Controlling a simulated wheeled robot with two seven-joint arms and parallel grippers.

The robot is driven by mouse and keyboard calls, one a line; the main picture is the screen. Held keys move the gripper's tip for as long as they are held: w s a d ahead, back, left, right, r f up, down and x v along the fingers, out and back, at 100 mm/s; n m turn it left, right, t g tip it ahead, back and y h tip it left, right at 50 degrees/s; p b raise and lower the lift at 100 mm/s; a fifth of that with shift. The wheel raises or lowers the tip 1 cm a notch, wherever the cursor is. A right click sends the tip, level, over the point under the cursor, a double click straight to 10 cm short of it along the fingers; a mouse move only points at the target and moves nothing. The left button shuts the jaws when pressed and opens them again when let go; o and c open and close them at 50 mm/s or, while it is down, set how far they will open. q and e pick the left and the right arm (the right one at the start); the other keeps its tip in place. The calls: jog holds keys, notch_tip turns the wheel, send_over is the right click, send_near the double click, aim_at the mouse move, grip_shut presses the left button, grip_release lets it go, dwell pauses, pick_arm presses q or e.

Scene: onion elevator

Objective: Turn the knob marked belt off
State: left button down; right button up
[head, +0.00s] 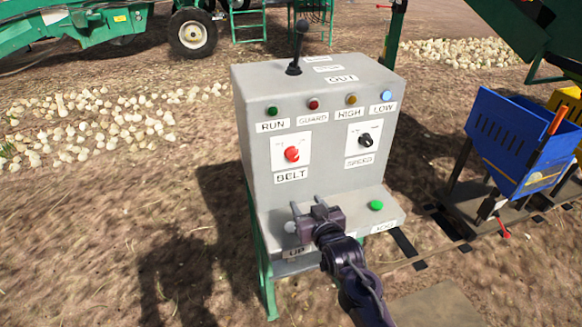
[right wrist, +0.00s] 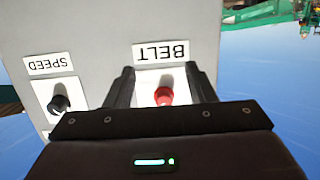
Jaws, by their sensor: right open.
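The red belt knob (head: 292,154) sits on a white plate above the BELT label (head: 291,175), on the front of a grey control box (head: 320,190). My right gripper (head: 308,206) is open and empty, in front of the box and below the knob in the head view. In the right wrist view the picture is upside down, and the red knob (right wrist: 163,96) appears between the two dark fingers (right wrist: 160,85). I cannot tell the exact gap, but the fingers are not closed on it. My left gripper is not in view.
A black SPEED knob (head: 365,140) is right of the belt knob. Indicator lamps line the panel above, a black lever (head: 297,50) stands on top, and a green button (head: 376,205) sits on the lower ledge. A blue hopper (head: 520,140) stands at right.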

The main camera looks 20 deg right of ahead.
aim_at(295, 158)
notch_tip(295, 158, up, 8)
jog(key=w+t, duration=0.1)
jog(key=t, duration=0.1)
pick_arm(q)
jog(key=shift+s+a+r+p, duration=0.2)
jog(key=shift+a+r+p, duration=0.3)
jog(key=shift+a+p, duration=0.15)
pick_arm(e)
jog(key=w, duration=0.7)
jog(key=shift+w+a, duration=0.25)
jog(key=shift+w, duration=0.15)
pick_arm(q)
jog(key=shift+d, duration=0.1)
pick_arm(e)
jog(key=c, duration=1)
